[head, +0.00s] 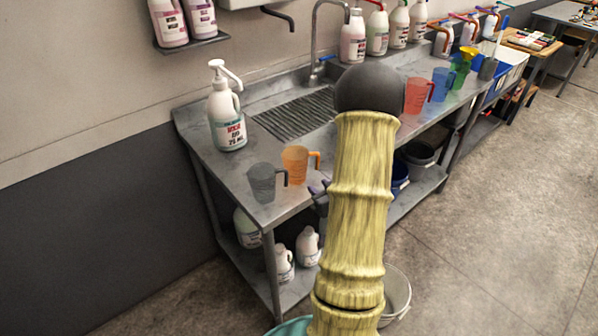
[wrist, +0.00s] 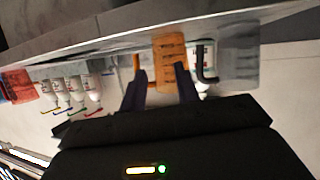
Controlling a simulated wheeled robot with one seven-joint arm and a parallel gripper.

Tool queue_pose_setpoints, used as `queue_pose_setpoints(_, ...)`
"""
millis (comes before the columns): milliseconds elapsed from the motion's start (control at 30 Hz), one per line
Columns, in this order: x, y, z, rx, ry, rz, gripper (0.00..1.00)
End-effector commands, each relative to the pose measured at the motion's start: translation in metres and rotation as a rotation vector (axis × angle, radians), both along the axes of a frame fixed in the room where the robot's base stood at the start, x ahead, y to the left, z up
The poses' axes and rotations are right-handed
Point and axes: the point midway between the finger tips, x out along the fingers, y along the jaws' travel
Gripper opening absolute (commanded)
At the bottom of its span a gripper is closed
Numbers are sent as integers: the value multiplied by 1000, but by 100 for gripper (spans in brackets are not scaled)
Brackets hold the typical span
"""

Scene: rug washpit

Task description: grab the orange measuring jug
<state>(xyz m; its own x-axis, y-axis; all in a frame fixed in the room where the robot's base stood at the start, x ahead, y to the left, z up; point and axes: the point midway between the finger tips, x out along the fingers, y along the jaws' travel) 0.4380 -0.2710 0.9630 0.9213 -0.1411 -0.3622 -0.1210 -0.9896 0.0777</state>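The orange measuring jug (head: 295,164) stands upright on the metal bench near its front edge, handle to the right. The wrist view, which is upside down, shows the jug (wrist: 171,52) just beyond my fingertips. My gripper (wrist: 162,77) is open with nothing held. One finger overlaps the jug's body in that view and the other is near its handle; I cannot tell if they touch. In the head view my gripper (head: 320,196) is mostly hidden behind my arm, at the bench's front edge, right of and nearer than the jug.
A grey jug (head: 264,182) stands close left of the orange one. A white pump bottle (head: 227,112) is behind them. Red (head: 417,95) and blue (head: 441,83) jugs stand farther along the bench. A drain grate (head: 297,115) lies behind. Open floor (head: 500,230) is at right.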

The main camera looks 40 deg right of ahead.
Motion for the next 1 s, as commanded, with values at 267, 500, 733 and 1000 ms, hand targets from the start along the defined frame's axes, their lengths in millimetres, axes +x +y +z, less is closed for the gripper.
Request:
queue_pose_setpoints(267,-56,-39,-17,75,-301,-24,31)
queue_pose_setpoints(500,-72,-44,-12,95,-391,-29,31)
queue_pose_setpoints(733,-71,-44,-12,94,-390,-29,31)
queue_pose_setpoints(1000,-41,-48,-9,92,-389,-25,31)
